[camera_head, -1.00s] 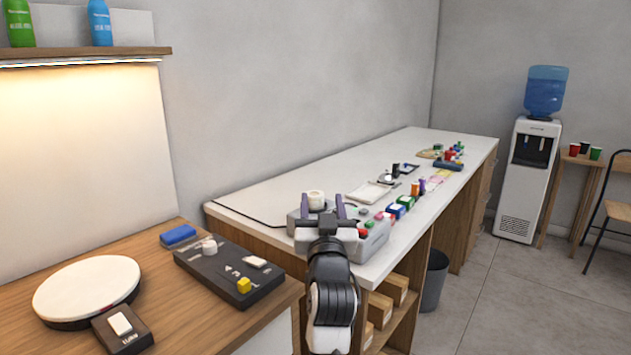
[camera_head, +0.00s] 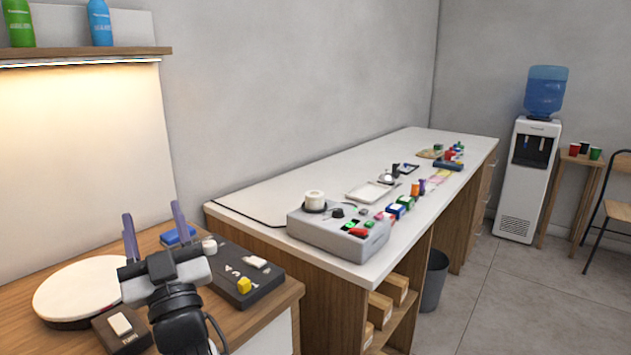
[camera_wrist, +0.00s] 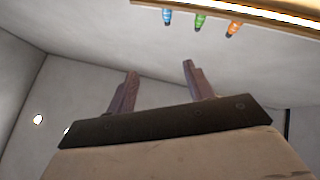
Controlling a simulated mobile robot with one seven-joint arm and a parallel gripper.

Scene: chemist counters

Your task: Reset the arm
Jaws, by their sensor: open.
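My gripper (camera_head: 153,238) is at the lower left of the head view, raised over the front of the wooden counter (camera_head: 262,313). Its two purple fingers point up and stand apart, with nothing between them. In the wrist view my gripper (camera_wrist: 160,78) is also open and empty, with plain wall and ceiling behind the fingers. My arm hides part of the counter and part of the dark tray (camera_head: 235,298) behind it.
A round white plate (camera_head: 75,285) and a small dark device (camera_head: 121,325) lie beside my gripper. A grey box (camera_head: 325,232) and several small items stand on the white counter (camera_head: 270,205). A shelf (camera_head: 90,53) with bottles hangs at upper left. A water cooler (camera_head: 528,180) stands far right.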

